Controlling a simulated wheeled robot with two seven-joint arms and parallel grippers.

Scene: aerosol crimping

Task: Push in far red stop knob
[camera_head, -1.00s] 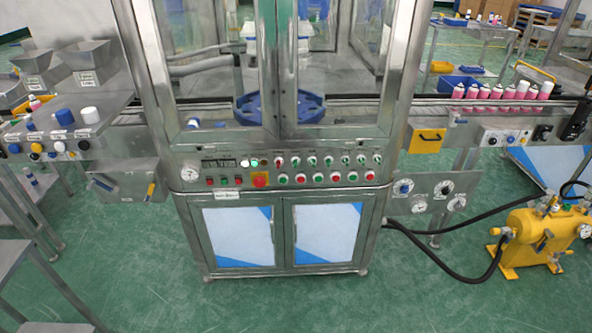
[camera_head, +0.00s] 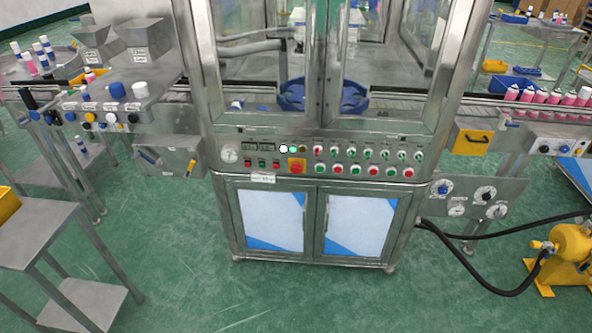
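A large red stop knob (camera_head: 297,165) on a yellow plate sits at the left middle of the crimping machine's front panel (camera_head: 262,180). Several smaller red and green buttons, such as a red one at the right end (camera_head: 408,172), are in rows to its right. I cannot tell from the picture which red knob counts as the far one. Neither of my grippers is in view, and nothing touches the panel.
A side station (camera_head: 110,90) with blue, yellow and white knobs stands left. A steel table (camera_head: 40,235) is at front left. A conveyor with pink cans (camera_head: 540,97) runs right. Green floor ahead is clear.

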